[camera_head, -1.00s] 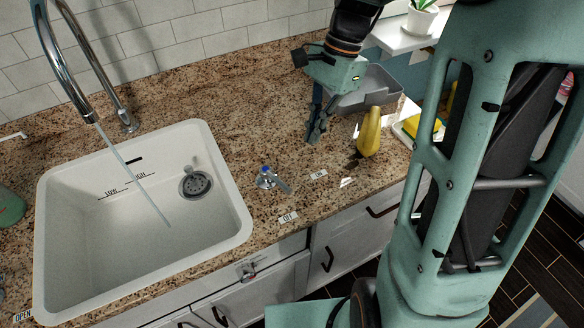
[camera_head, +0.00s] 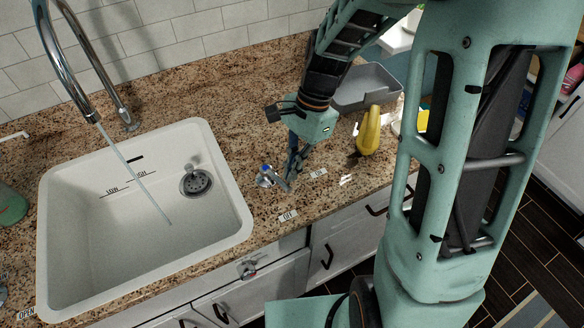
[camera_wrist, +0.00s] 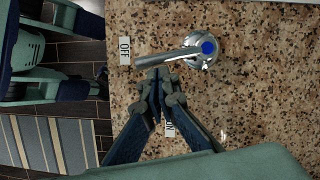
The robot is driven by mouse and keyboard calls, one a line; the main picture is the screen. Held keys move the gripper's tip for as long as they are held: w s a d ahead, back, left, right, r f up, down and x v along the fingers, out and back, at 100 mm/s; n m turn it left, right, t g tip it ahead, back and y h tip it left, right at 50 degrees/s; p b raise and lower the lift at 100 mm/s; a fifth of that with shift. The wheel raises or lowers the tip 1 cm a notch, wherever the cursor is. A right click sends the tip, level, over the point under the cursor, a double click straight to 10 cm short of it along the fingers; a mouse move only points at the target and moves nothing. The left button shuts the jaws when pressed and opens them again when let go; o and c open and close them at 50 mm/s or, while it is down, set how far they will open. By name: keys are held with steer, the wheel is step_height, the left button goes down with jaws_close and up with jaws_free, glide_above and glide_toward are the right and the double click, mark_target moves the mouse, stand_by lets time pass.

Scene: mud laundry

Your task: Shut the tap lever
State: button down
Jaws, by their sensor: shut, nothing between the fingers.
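The tap lever (camera_head: 268,177) is a chrome handle with a blue-capped base on the counter, right of the sink. In the wrist view the lever (camera_wrist: 165,58) points left from its base, its end lying just below the OFF label (camera_wrist: 125,50). The ON label (camera_wrist: 170,128) lies farther below, partly hidden by my fingers. A thin stream (camera_head: 140,180) runs from the spout (camera_head: 75,85) into the sink.
The white sink (camera_head: 215,155) is at left. A yellow bottle-like object (camera_head: 369,132) stands right of my gripper, with a grey tray (camera_head: 368,88) behind it. The counter's front edge and cabinets (camera_head: 345,240) are near. Open granite (camera_head: 235,95) lies behind the lever.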

steer(key=shift+s+a+m, duration=0.35)
steer(key=shift+s+m, duration=0.2)
steer(key=shift+m, duration=0.25)
steer(key=shift+s+a, duration=0.2)
